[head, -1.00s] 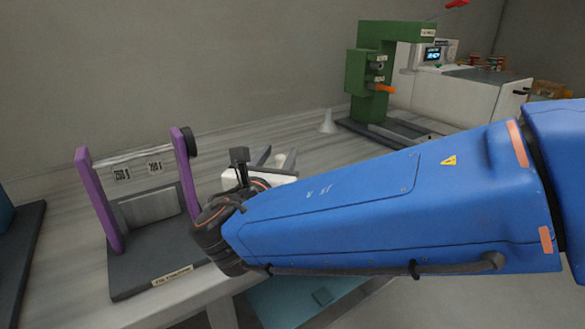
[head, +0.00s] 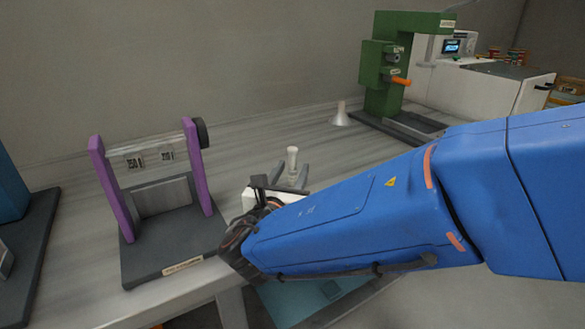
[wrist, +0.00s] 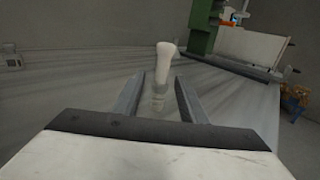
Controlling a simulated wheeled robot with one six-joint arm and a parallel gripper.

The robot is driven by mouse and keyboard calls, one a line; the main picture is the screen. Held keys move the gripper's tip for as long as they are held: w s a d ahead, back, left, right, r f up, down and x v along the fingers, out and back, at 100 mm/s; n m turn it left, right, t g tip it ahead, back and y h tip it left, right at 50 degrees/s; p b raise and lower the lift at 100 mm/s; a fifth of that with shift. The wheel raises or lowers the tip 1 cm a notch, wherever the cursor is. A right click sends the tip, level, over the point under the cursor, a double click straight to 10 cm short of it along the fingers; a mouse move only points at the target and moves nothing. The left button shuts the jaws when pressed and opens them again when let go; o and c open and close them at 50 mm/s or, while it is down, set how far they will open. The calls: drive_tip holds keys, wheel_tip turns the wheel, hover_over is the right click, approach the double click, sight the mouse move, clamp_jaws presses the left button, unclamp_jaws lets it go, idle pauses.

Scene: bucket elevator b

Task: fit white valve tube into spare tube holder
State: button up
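A white-topped tube (head: 292,160), which looks like the white valve tube, stands upright on the grey bench by the tips of my gripper (head: 289,177). In the wrist view the tube (wrist: 165,62) rises between the two dark fingers of my gripper (wrist: 160,80), with a visible gap on each side. The gripper is open and does not hold the tube. The tube's lower part is clear, and its foot is partly hidden. I cannot pick out the spare tube holder for certain; my arm covers part of the bench.
A purple-framed stand (head: 112,188) on a dark base is left of my gripper. A white cone (head: 341,116) and a green machine (head: 382,70) with an orange spout stand behind. A white machine (head: 470,88) is at back right.

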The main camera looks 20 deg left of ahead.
drive_tip(key=shift+w+a, duration=0.2)
drive_tip(key=shift+w, duration=2.25)
drive_tip(key=c, duration=0.9)
